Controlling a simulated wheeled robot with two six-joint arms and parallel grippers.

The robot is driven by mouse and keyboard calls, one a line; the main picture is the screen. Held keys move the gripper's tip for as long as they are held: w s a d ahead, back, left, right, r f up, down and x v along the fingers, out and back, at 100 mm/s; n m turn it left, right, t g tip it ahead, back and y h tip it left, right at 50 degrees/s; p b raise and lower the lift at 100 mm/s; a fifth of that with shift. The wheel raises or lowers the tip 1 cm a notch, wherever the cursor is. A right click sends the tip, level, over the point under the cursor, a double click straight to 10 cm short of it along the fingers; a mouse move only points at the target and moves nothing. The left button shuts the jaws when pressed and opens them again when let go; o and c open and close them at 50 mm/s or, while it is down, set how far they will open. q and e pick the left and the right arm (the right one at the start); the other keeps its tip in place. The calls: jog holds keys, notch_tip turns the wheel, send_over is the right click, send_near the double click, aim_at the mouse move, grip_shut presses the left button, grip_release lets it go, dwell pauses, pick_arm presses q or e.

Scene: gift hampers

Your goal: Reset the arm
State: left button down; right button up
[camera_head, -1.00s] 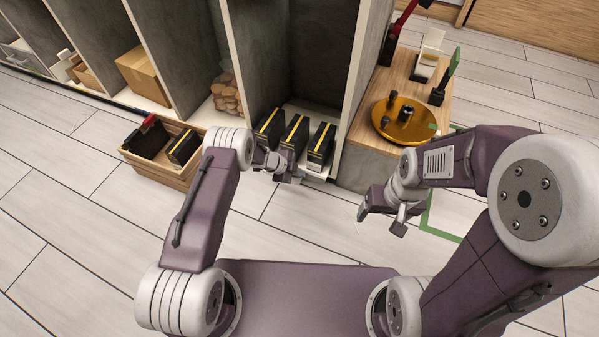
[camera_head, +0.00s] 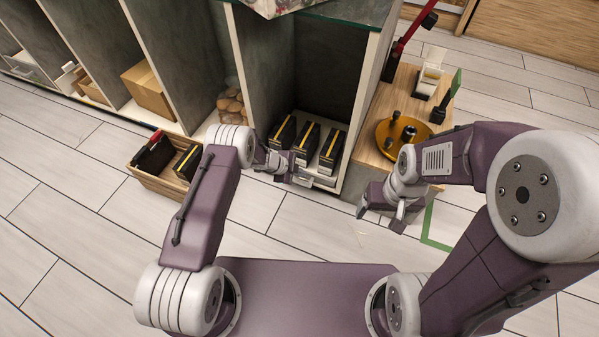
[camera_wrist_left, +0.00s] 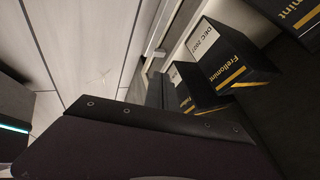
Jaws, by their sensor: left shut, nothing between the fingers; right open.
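My left gripper (camera_head: 297,172) is shut and empty. It is in front of the shelf bay, close to the row of black boxes with yellow stripes (camera_head: 305,138). My right gripper (camera_head: 382,208) is open and empty, low above the floor in front of the wooden-topped counter. In the left wrist view, the boxes (camera_wrist_left: 220,62) show white labels and yellow lettering, beyond a dark part of my gripper that hides the lower middle.
A wooden crate (camera_head: 150,182) holding black items stands on the floor at left. The wooden-topped counter (camera_head: 408,82) at right carries a gold round tray (camera_head: 384,136). Shelf dividers (camera_head: 243,75) stand around the boxes. The floor (camera_head: 75,215) at left is clear.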

pick_arm(q)
jog(key=shift+v, duration=0.9)
pick_arm(e)
jog(key=shift+s+a+r, duration=0.2)
jog(key=shift+a+r, duration=0.35)
jog(key=shift+r, duration=0.1)
pick_arm(q)
jog(key=shift+p, duration=0.3)
